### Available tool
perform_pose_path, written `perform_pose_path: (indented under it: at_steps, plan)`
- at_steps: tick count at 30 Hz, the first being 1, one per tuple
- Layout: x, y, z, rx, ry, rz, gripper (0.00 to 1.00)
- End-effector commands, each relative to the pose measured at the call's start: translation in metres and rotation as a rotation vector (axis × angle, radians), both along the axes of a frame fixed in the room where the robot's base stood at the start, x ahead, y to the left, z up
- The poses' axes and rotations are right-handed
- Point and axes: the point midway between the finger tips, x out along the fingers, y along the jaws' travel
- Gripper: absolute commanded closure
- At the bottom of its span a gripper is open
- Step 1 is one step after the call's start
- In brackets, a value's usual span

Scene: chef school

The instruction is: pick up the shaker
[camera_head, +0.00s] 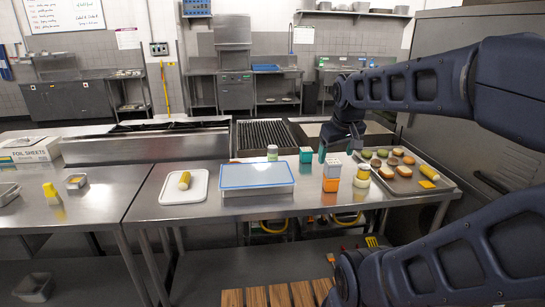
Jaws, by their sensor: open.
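No single item is plainly the shaker. A small jar with a pale green lid (272,152) stands at the back of the steel table, behind the blue-topped tray. A yellow-and-white jar (362,175) stands to the right of an orange-and-white box (331,178); either jar may be the shaker. My gripper (338,154) is open and points down, above and behind the orange-and-white box, left of the food tray. It appears empty and apart from both jars. Its exact height over the table is hard to tell.
A teal box (305,155) stands left of my gripper. A metal tray of buns and other food (432,196) lies at right. The blue-topped tray (257,176) and a white board (169,189) with a yellow item lie left. A grill (264,137) borders the table behind.

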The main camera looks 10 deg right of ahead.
Motion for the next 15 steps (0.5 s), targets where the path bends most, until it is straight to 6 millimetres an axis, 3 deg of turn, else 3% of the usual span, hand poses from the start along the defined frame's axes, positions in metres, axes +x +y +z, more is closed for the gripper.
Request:
perform_pose_path:
  at_steps: [7,15]
  plan:
    - [0.071,0.005,0.015,-0.19,0.041,0.321,0.25]
    - [0.151,0.017,0.018,-0.377,0.09,0.687,0.25]
